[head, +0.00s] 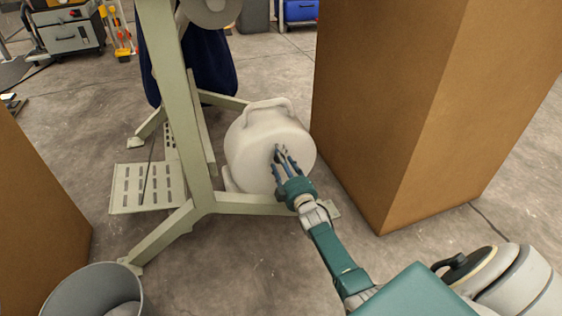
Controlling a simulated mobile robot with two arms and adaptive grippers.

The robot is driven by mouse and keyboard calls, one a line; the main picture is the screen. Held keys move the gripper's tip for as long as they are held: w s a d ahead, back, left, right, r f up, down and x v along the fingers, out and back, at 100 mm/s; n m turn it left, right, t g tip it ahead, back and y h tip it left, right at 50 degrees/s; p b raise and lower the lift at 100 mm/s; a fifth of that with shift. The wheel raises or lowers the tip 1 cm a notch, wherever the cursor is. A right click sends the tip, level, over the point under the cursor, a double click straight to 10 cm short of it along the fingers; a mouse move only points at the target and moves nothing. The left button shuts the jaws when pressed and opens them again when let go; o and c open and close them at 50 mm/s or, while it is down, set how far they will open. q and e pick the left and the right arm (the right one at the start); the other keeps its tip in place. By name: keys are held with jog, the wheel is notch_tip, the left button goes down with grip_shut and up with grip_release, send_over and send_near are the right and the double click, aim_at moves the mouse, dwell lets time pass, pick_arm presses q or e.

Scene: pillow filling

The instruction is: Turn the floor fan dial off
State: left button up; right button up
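The floor fan (250,150) is a rounded, off-white drum-shaped body with a loop handle on top, standing on the concrete floor near the middle of the head view. My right gripper (283,156) reaches in from the lower right and its fingertips are in front of the fan's near face. The fingers look slightly apart, with something small and dark between the tips. I cannot tell whether that is the dial or whether the fingers grip it. The dial is not clearly visible. My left gripper is out of view.
A pale green metal stand (178,120) with splayed legs and a slotted pedal (124,187) is close left of the fan. A tall cardboard box (400,100) stands close on the right. Another box (35,220) and a grey bucket (65,300) are at left. A dark blue bag hangs behind.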

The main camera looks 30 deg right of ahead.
jog(key=shift+r, duration=0.2)
jog(key=v, duration=1.2)
jog(key=shift+f, duration=0.2)
